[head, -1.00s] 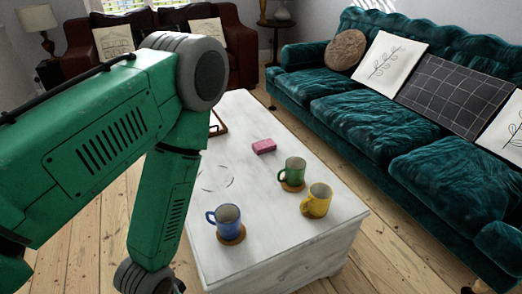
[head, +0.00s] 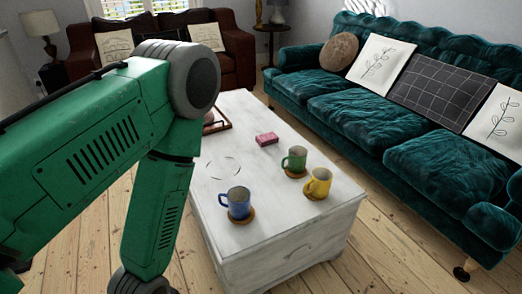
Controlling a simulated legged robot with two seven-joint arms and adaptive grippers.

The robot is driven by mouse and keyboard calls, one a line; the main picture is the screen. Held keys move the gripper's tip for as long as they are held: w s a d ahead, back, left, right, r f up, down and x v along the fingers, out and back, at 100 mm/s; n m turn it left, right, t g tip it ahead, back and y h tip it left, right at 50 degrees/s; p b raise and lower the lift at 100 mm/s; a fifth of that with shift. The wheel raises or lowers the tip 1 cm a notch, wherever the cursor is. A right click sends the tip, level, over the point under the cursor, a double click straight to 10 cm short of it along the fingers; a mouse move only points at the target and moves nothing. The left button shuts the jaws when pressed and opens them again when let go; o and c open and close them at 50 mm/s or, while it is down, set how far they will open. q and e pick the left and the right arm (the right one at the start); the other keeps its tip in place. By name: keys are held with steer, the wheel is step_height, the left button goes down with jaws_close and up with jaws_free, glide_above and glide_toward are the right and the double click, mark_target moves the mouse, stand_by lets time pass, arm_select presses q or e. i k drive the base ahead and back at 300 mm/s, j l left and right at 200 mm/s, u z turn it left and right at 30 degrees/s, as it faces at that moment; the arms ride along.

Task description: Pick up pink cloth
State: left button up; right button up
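The pink cloth (head: 266,139) is a small folded block lying on the white wooden coffee table (head: 275,236), toward its right edge. Nothing touches it. My green arm fills the left of the head view and hides part of the table's left side. Neither of my grippers shows in the view.
A blue mug (head: 237,202), a green mug (head: 295,160) and a yellow mug (head: 317,183) stand near the table's close end. A brown tray (head: 219,121) is partly hidden behind my arm. A teal sofa (head: 395,125) runs along the right. Floorboards are clear in front.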

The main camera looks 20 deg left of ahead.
mark_target(265, 139)
steer(key=k+z, duration=0.1)
steer(key=z, duration=0.3)
steer(key=k+z, duration=0.1)
steer(key=z, duration=0.3)
steer(key=l+z, duration=0.1)
steer(key=z, duration=0.3)
steer(key=k+j+z, duration=0.1)
steer(key=j, duration=0.3)
steer(key=k+j+z, duration=0.15)
steer(key=j, duration=0.25)
steer(key=k+j+z, duration=0.1)
steer(key=j, duration=0.3)
steer(key=k+j+z, duration=0.15)
steer(key=j, duration=0.25)
steer(key=k+j+z, duration=0.1)
steer(key=j, duration=0.25)
steer(key=k, duration=0.05)
